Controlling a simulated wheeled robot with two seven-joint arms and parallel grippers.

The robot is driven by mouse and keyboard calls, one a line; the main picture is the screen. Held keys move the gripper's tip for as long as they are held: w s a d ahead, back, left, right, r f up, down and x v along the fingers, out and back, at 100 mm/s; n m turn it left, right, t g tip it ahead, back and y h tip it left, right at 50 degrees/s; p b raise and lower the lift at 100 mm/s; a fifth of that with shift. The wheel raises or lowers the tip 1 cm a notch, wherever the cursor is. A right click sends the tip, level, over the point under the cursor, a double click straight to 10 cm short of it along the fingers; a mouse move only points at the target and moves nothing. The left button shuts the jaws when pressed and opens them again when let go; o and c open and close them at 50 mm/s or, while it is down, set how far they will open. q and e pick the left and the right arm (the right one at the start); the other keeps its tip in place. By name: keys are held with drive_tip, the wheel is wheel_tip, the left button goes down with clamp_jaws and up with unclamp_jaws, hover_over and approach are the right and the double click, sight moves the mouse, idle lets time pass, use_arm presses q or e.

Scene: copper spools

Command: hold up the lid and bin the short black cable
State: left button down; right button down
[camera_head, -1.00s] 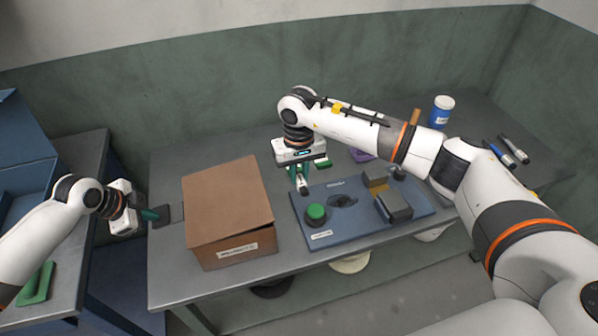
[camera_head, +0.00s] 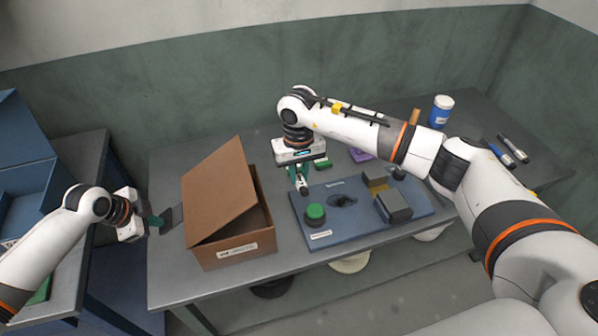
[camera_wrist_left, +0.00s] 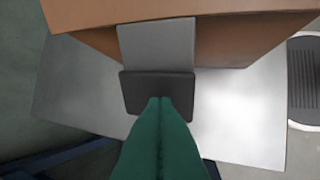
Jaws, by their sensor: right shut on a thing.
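The brown box (camera_head: 236,243) stands on the grey table, its brown lid (camera_head: 219,190) tilted up on its right side, showing part of the dark inside. A dark pad (camera_head: 172,218) on a grey bar sticks out at the box's left; in the left wrist view the pad (camera_wrist_left: 143,92) is at the end of that bar. My left gripper (camera_head: 160,221) has its green fingers together, their tips at the pad.
The blue plate (camera_head: 322,246) right of the box bears a green button (camera_head: 315,213) and a grey block (camera_head: 393,207). A blue-and-white pot (camera_head: 442,110) stands at the back. A blue container (camera_head: 26,185) is on the left table. A gap separates the tables.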

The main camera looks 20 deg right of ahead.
sight(164, 226)
use_arm(q)
drive_tip(key=shift+d+f, duration=0.3)
drive_tip(key=shift+f, duration=0.5)
drive_tip(key=shift+f, duration=0.1)
drive_tip(key=shift+d+f, duration=0.5)
drive_tip(key=shift+f, duration=0.05)
use_arm(e)
drive_tip(key=shift+w+a, duration=0.2)
drive_tip(key=shift+a, duration=6.6)
drive_tip(key=c, duration=0.7)
unclamp_jaws()
